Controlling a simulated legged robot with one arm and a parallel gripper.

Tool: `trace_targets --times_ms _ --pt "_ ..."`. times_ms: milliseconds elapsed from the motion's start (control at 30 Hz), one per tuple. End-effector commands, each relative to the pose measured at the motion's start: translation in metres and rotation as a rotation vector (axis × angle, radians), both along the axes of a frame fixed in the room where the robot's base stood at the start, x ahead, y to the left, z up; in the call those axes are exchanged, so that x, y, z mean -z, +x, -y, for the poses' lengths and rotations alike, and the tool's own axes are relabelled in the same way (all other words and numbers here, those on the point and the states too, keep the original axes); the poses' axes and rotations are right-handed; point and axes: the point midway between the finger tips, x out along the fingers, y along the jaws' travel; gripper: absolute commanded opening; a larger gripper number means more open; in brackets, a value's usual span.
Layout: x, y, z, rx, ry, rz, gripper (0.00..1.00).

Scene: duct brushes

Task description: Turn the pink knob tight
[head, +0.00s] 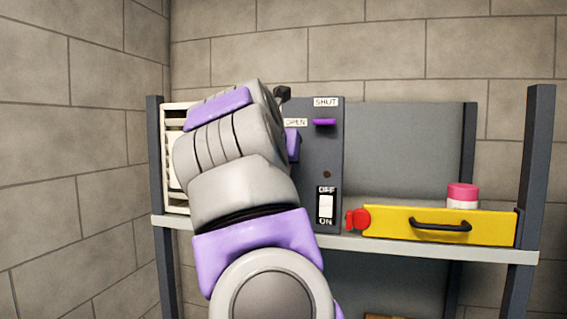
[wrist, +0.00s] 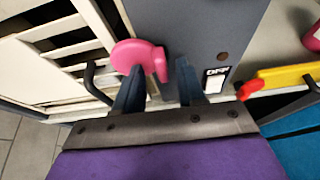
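The pink knob (wrist: 136,56) shows in the wrist view on the front of a grey panel, near its left edge. It has a rounded disc and a raised tab on its right side. My gripper (wrist: 160,76) is open just in front of it, with dark fingers apart. The left finger overlaps the lower part of the disc in the picture, and the tab lies between the fingertips. A gap shows between the tab and the right finger. I cannot tell whether the left finger touches the knob. In the head view my arm hides the knob.
The grey panel (head: 335,170) also bears a purple lever (head: 325,122) by SHUT and OPEN labels, and a white OFF/ON switch (head: 326,206). A white slatted unit (wrist: 48,50) stands left.

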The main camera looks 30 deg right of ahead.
Motion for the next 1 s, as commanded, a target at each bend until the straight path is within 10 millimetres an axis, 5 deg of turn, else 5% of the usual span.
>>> trace_targets --times_ms 600,1000 --pt "-0.051 -0.082 -0.087 -0.001 -0.003 0.004 0.39" --pt "-0.061 -0.102 -0.107 -0.001 0.000 0.000 0.39"
